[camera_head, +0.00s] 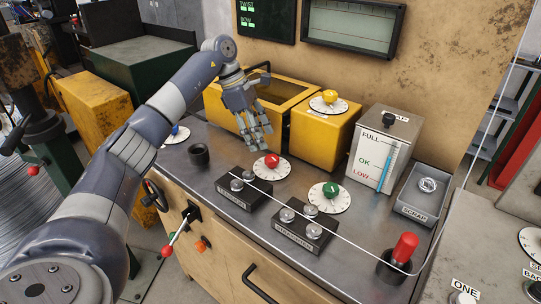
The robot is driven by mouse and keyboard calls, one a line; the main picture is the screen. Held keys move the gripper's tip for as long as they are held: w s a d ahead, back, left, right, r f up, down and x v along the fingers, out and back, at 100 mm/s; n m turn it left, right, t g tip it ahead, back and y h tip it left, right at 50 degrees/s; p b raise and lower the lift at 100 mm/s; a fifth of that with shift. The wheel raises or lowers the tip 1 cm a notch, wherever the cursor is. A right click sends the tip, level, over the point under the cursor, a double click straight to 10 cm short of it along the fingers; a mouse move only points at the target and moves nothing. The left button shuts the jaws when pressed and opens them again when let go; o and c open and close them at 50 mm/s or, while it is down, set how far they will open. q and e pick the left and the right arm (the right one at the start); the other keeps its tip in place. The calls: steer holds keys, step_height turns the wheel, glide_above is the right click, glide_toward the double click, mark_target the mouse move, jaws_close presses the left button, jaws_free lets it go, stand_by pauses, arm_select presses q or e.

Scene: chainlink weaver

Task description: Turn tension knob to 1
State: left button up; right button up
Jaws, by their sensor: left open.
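Several dial knobs sit on white numbered discs on the metal worktop: a red knob (271,160), a green knob (331,189) and a blue knob (174,130). A yellow knob (329,96) is on top of a yellow box (322,130). The labels and numbers are too small to read, so I cannot tell which is the tension knob or its setting. My left gripper (256,146) is open and empty, with its fingers pointing down just above and behind the red knob. They appear apart from it. My right gripper is out of view.
Black roller blocks (305,228) with a wire running across them stand in front of the dials. A gauge box (381,150), a scrap tray (424,192) and a red-handled tool (404,249) stand to the right. A yellow open bin (290,88) is behind my gripper.

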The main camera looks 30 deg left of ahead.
mark_target(271, 157)
arm_select(q)
steer(key=x, duration=0.7)
steer(key=shift+d+f+p, duration=0.15)
steer(key=shift+f+p, duration=0.05)
steer(key=shift+p, duration=0.2)
steer(key=c, duration=1)
